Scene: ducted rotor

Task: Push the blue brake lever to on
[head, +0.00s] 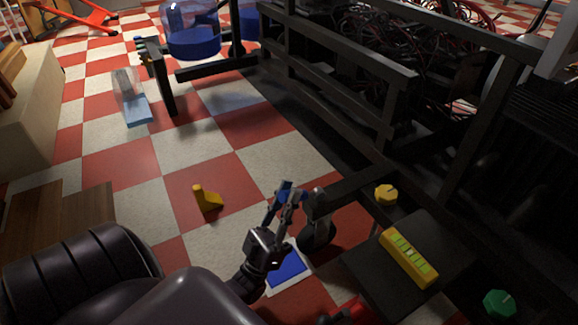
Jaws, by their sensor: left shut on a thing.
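The blue brake lever (285,186) shows as a small blue piece at the tips of my left gripper's fingers, in the lower middle of the head view. My left gripper (287,196) reaches up from the lower left and is shut on the lever. The fingers hide much of it, so I cannot tell its exact angle. A dark rounded mount (318,230) stands just right of the fingers. My right gripper is not in view.
A yellow knob (386,194), a yellow button box (408,257) and a green knob (499,304) sit to the right by the dark frame (340,95). A yellow piece (207,199) and a blue-and-white panel (288,270) are on the checkered floor.

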